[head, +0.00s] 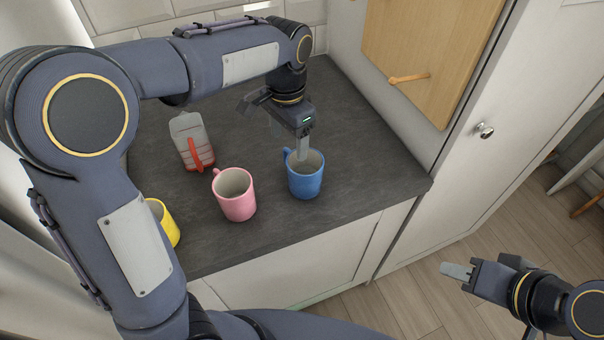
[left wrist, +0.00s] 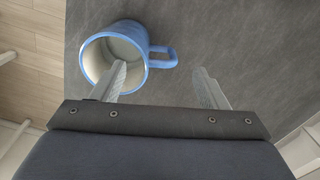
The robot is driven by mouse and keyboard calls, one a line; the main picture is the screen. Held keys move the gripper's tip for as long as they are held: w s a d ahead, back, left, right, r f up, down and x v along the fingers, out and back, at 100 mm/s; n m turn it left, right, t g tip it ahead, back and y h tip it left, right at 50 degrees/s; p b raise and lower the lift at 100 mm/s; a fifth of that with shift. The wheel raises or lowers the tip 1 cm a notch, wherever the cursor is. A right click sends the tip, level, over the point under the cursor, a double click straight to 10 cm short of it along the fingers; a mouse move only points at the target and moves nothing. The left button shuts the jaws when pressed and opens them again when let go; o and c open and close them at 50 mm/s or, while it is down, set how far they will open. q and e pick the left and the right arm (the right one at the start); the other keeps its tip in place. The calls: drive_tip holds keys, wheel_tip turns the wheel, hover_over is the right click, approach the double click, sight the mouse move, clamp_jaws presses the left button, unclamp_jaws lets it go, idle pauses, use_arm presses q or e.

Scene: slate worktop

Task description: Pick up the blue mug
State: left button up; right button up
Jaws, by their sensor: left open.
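The blue mug (head: 306,180) stands upright near the front right of the worktop, its handle toward the back left in the head view. The left wrist view also shows the blue mug (left wrist: 91,60), with its handle pointing right. My left gripper (head: 302,154) is open and points down at the mug's handle side. In the left wrist view, one finger of the left gripper (left wrist: 160,70) overlaps the mug's opening and the other is beyond the handle. The handle lies between them; contact cannot be told. My right gripper (head: 457,272) is off the worktop at lower right, its opening unclear.
A pink mug (head: 234,195) stands left of the blue mug. A yellow mug (head: 164,222) is partly hidden by my left arm. A grey and red container (head: 192,142) sits behind the pink mug. A tall white cabinet (head: 497,110) borders the worktop (head: 352,140) on the right.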

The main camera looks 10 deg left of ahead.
sight(290, 153)
use_arm(q)
wheel_tip(290, 153, down, 8)
drive_tip(key=shift+r, duration=0.1)
drive_tip(key=c, duration=1.3)
drive_tip(key=shift+c, duration=0.8)
drive_tip(key=shift+r+p, duration=0.2)
drive_tip(key=shift+p, duration=0.15)
